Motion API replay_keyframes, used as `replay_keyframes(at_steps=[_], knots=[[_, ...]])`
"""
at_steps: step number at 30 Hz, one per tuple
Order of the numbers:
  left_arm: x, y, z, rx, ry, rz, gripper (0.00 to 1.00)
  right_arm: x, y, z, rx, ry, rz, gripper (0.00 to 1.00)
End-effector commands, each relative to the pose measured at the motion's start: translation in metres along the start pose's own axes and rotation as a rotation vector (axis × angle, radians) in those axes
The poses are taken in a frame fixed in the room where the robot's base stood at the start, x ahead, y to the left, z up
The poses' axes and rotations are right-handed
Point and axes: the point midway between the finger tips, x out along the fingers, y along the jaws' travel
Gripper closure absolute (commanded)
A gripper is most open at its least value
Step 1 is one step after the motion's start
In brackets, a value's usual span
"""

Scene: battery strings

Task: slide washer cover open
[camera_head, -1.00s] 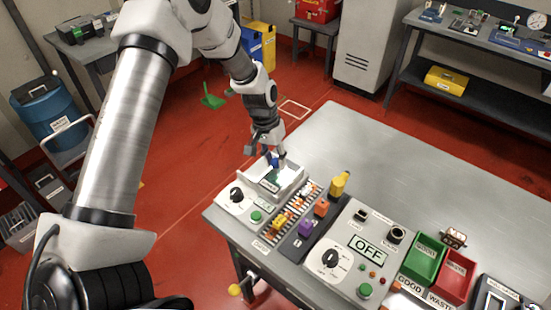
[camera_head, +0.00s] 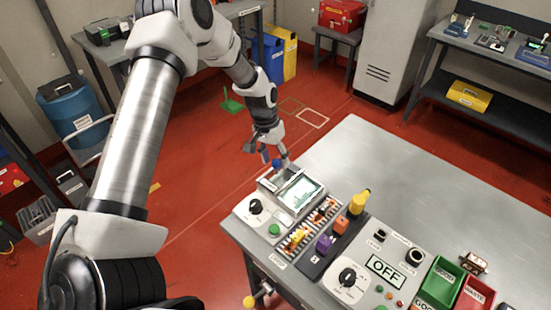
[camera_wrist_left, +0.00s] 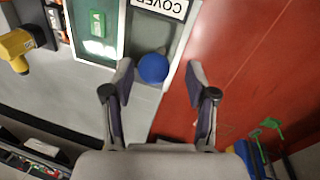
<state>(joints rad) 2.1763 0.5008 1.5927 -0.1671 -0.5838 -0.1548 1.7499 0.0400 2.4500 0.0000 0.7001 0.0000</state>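The washer (camera_head: 253,225), a grey box with a black dial and green button, stands at the near left corner of the table. Its grey cover (camera_wrist_left: 168,38) carries a "COVER" label and a round blue knob (camera_wrist_left: 153,68). The knob also shows in the head view (camera_head: 277,163). Beside the cover, a bright opening (camera_head: 302,190) shows, with a green item (camera_wrist_left: 97,23) in it in the wrist view. My left gripper (camera_wrist_left: 160,72) is open, its fingers apart on both sides of the knob with visible gaps. My right gripper is out of view.
A row of small coloured parts (camera_head: 312,226), a yellow part (camera_head: 358,203) and a tester panel reading OFF (camera_head: 385,271) stand right of the washer. Green (camera_head: 440,283) and red (camera_head: 475,297) bins are farther right. The table's back (camera_head: 400,165) is clear.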

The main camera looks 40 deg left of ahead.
Motion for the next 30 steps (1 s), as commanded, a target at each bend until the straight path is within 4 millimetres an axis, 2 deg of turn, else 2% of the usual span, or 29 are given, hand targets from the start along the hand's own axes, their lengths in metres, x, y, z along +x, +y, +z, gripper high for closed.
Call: replay_keyframes(at_steps=[4, 7, 11, 15, 21, 30], knots=[[-0.002, 0.0, 0.0, 0.0, -0.002, 0.001, 0.43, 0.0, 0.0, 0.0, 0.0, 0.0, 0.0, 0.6], [-0.012, 0.0, 0.0, 0.001, -0.001, 0.001, 0.43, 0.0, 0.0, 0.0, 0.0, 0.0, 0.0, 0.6], [-0.04, 0.0, -0.001, 0.0, 0.003, 0.002, 0.43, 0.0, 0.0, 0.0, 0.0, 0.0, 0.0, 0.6], [-0.077, -0.001, -0.002, 0.0, 0.003, 0.002, 0.43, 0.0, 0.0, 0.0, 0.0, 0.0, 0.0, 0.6], [-0.113, -0.002, -0.002, -0.001, 0.0, 0.001, 0.43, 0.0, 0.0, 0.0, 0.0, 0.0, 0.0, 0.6], [-0.119, -0.002, -0.001, -0.001, -0.002, 0.001, 0.43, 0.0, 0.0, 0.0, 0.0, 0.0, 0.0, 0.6]])
